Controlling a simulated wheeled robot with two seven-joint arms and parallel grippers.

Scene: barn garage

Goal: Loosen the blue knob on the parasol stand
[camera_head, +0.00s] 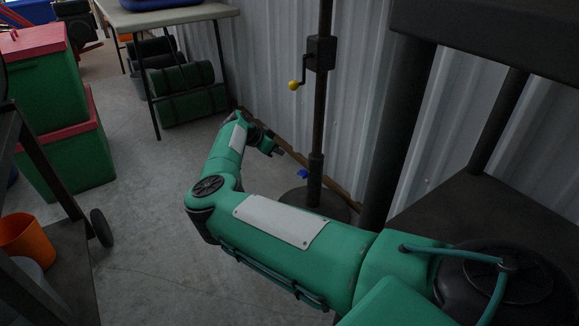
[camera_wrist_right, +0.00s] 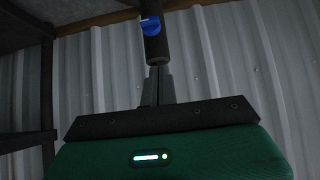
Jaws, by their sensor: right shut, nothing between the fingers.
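The parasol stand (camera_head: 317,110) is a dark upright pole on a round dark base, against the corrugated wall. Its blue knob (camera_head: 303,174) sticks out low on the pole, just above the base. My right gripper (camera_head: 279,152) is close to the knob, a little above and left of it in the head view, apart from it. In the right wrist view the blue knob (camera_wrist_right: 151,27) sits on the dark pole beyond the fingertips (camera_wrist_right: 158,72), which are together and empty. My left gripper is not in view.
A yellow-ended crank (camera_head: 294,85) juts from the pole higher up. A dark shelf unit (camera_head: 500,215) stands right of the stand. A table (camera_head: 180,15) with green rolls below (camera_head: 188,104) stands behind left. Green bins (camera_head: 65,150) and open floor lie left.

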